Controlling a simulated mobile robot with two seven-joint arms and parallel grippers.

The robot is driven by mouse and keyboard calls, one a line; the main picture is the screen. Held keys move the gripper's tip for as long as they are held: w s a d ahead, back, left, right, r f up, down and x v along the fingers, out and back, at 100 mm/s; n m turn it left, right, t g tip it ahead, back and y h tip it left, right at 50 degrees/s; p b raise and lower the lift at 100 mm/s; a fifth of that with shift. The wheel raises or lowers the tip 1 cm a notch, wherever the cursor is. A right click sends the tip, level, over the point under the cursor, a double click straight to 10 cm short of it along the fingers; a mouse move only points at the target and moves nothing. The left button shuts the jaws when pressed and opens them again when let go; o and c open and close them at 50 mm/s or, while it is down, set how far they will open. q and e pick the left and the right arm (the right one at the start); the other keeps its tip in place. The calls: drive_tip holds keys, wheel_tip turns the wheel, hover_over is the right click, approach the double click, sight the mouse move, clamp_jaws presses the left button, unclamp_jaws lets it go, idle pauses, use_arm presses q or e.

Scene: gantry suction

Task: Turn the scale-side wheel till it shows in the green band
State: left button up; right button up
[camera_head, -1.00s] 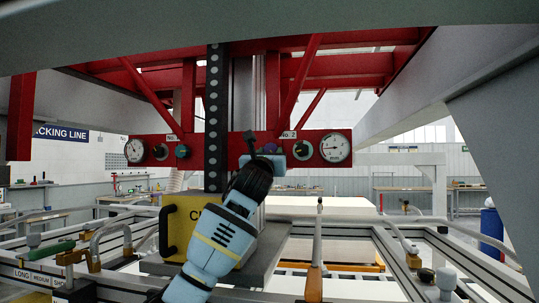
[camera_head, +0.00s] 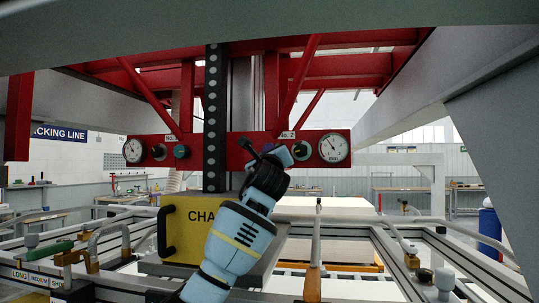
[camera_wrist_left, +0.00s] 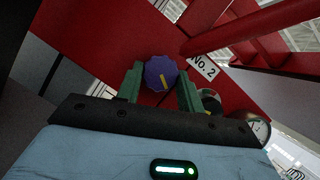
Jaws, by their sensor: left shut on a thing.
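My left gripper (camera_wrist_left: 162,88) is shut on a purple wheel (camera_wrist_left: 160,72) with a yellow mark, on the red panel (camera_wrist_left: 105,50) beside the "No. 2" label. Its green fingers stand on either side of the wheel. In the head view my left gripper (camera_head: 275,155) is at the panel, and my wrist hides much of what it holds. A round fitting (camera_head: 301,151) sits to its right, then a white dial (camera_head: 334,147) with a dark needle pointing up and left. The dial's coloured bands are too small to tell. The right gripper is out of view.
At the panel's left are another dial (camera_head: 134,150), a round fitting (camera_head: 159,152) and a teal wheel (camera_head: 181,151). A yellow box (camera_head: 185,245) stands below. Red braces (camera_head: 299,80) rise above the panel. Rails and clamps surround the bench.

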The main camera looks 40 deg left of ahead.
use_arm(q)
drive_tip(key=shift+f, duration=0.1)
drive_tip(key=o, duration=1)
drive_tip(key=shift+v, duration=3.9)
